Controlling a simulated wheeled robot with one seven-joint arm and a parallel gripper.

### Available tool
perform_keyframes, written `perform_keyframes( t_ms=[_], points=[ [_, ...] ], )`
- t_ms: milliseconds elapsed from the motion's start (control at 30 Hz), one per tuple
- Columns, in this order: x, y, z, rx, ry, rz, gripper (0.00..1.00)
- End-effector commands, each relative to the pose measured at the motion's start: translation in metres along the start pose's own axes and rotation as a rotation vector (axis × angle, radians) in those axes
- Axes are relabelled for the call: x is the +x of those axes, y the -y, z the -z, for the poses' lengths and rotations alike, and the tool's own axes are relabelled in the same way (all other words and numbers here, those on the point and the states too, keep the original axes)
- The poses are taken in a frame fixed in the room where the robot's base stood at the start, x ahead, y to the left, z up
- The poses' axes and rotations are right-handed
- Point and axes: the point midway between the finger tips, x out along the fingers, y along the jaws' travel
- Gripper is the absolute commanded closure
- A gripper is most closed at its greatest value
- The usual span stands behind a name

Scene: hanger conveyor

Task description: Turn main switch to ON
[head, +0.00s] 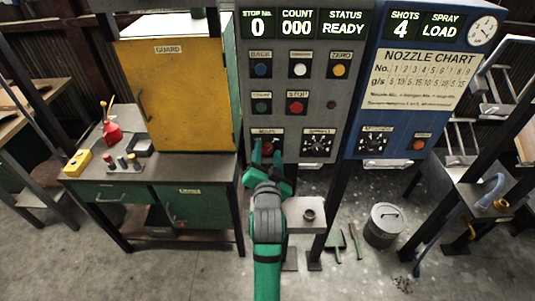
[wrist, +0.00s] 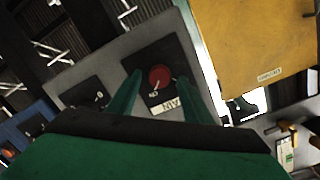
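The main switch is a red round knob on a dark plate, low on the grey control panel. In the head view the knob (head: 268,147) is partly covered by my fingers. In the wrist view the red knob (wrist: 159,76) shows clearly, with a white label, upside down, beside it. Its small ON/OFF marks are too small to read, so I cannot tell its setting. My gripper (head: 267,150) is at the switch, its green fingers pointing at the panel. In the wrist view my gripper (wrist: 160,80) is open, one finger on each side of the knob, with gaps visible.
A second rotary selector (head: 318,145) is just right of the switch, and push buttons, including a red stop button (head: 296,107), sit above. A yellow guard cabinet (head: 178,95) stands at left. A small stand (head: 306,216) is below the panel, near my arm.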

Motion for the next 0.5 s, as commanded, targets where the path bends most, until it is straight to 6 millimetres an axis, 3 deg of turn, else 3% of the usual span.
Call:
perform_keyframes(
  t_ms=[267,500],
  points=[
    [-0.005,0.000,-0.001,-0.001,0.003,-0.001,0.54],
    [-0.042,-0.001,-0.002,-0.001,0.003,-0.001,0.54]
  ],
)
